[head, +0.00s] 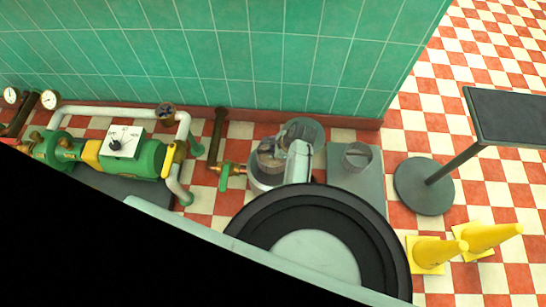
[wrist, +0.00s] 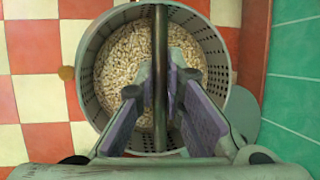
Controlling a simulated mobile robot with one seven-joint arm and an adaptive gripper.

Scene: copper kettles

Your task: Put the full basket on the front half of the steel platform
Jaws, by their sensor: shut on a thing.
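The full basket (wrist: 91,76) is a round grey perforated pail filled with pale pellets, seen from above in the wrist view. A bar handle crosses over its middle. My gripper (wrist: 160,86) is shut on this handle, with one finger on each side. In the head view the basket (head: 256,182) shows beside the left side of the steel platform (head: 367,194), partly hidden by my arm. I cannot tell whether its bottom touches the floor. The platform is a flat grey slab by the wall. A smaller grey container (head: 357,157) stands on its back part; the front part looks bare.
A grey-green disc (head: 309,128) lies behind the basket near the wall. A pipe with a green valve (head: 225,178) is close on the left, with a green pump (head: 144,157) beyond. A round-based stand (head: 424,190) and two yellow cones (head: 430,250) are on the right.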

